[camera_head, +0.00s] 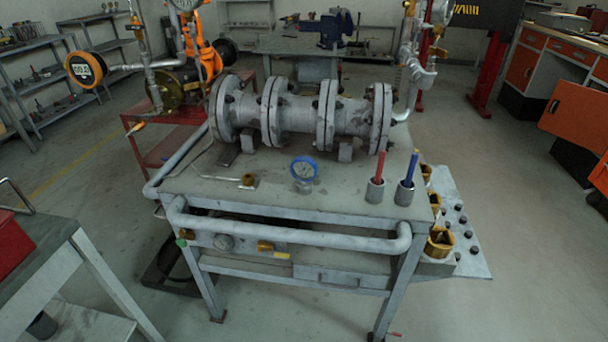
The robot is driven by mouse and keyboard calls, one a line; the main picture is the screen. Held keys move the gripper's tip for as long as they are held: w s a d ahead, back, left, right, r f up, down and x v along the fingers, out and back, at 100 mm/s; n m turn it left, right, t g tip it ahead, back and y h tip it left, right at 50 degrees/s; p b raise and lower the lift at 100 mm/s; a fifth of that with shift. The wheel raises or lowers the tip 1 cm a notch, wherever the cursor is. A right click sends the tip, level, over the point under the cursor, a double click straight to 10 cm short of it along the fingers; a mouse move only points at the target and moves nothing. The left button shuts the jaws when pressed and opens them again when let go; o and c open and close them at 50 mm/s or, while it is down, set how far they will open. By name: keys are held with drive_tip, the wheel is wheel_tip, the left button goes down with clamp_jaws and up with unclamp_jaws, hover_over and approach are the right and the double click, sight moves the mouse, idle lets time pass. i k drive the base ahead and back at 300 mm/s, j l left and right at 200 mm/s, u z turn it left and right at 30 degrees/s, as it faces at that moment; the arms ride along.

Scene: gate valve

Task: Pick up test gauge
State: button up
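A small round gauge with a blue rim and pale dial (304,169) stands on the near part of the grey metal workbench (240,188). Its dial faces me, and its lower part rests on or in a small grey base (303,187). I take this as the test gauge. Another gauge, with an orange rim and dark digital face (86,69), is mounted on piping at the left. My gripper is not in view.
A flanged pipe assembly (298,113) lies across the bench behind the blue gauge. A small brass fitting (248,180) sits left of it. Red (381,165) and blue (411,168) rods stand in grey holders at the right. A tubular rail (285,236) runs along the front edge.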

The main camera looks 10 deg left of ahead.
sight(304, 168)
drive_tip(key=z, duration=1.25)
drive_tip(key=u, duration=1.85)
drive_tip(key=i+l+u, duration=0.15)
drive_tip(key=i+u, duration=0.2)
drive_tip(key=i, duration=0.2)
drive_tip(key=i+l+u, duration=0.35)
drive_tip(key=i, duration=0.2)
drive_tip(key=i+l+u, duration=0.35)
drive_tip(key=i+l, duration=0.05)
drive_tip(key=i, duration=0.1)
